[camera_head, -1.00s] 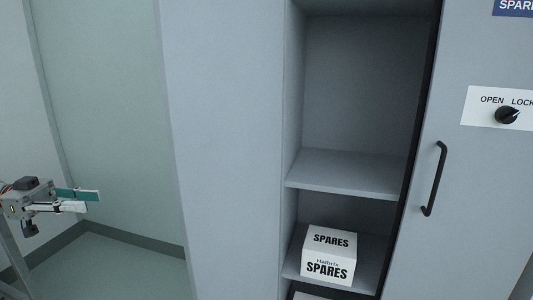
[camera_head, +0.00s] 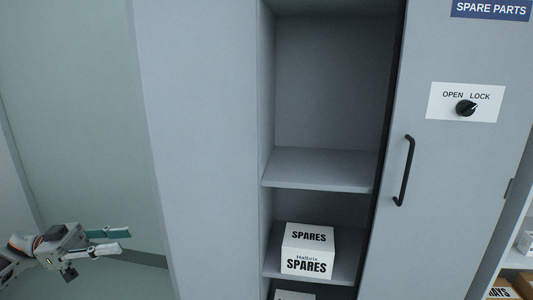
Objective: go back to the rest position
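My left gripper (camera_head: 112,241) is at the lower left, in front of the pale wall and well apart from the cabinet. Its two fingers, with green and white parts, are spread with a gap between them, and nothing shows in the gap. My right gripper is out of the picture.
A grey cabinet (camera_head: 205,130) has an open bay with a bare upper shelf (camera_head: 318,169). A white SPARES box (camera_head: 307,250) stands on the shelf below. The sliding door (camera_head: 440,180) has a black handle (camera_head: 404,170) and an OPEN/LOCK knob (camera_head: 466,108). Boxes (camera_head: 505,289) stand at the lower right.

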